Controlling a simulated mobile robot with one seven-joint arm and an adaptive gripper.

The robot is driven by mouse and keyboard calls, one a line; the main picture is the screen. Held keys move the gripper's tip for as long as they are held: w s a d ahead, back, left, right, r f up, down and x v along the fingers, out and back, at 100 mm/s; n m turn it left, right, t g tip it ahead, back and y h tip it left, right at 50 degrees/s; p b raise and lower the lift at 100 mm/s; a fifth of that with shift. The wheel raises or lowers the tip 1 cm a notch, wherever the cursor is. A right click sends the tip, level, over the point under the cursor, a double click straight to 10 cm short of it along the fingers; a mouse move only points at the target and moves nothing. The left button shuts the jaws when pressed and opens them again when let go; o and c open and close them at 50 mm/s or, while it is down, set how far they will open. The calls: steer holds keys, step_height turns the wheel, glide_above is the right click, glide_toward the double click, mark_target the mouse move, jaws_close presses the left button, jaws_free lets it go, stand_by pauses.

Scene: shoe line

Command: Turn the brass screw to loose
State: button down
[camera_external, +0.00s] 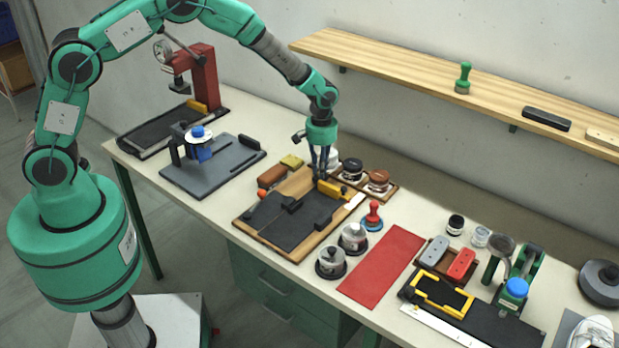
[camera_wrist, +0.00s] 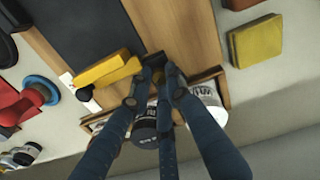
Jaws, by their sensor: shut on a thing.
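My gripper (camera_external: 322,172) points down at the far end of the wooden board (camera_external: 262,240) with the dark plate (camera_external: 285,228) on it. A yellow bar (camera_wrist: 106,69) lies just left of the fingertips in the wrist view and shows below the gripper in the outside view (camera_external: 333,190).
Jars in a wooden rack (camera_external: 378,183) stand close to my gripper, with a red-knobbed stamp (camera_external: 373,214) nearby. A yellow pad (camera_wrist: 255,41) lies right of the board in the wrist view. A red mat (camera_external: 382,265) lies flat to the right. The shelf (camera_external: 400,62) overhangs behind.

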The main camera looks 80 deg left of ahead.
steer(key=n, duration=0.5)
steer(key=shift+r+n, duration=0.1)
steer(key=shift+n, duration=0.2)
steer(key=n, duration=0.5)
stand_by(0.4)
steer(key=c, duration=1.6)
jaws_free()
steer(key=shift+c, duration=0.2)
step_height(320, 180, up, 12)
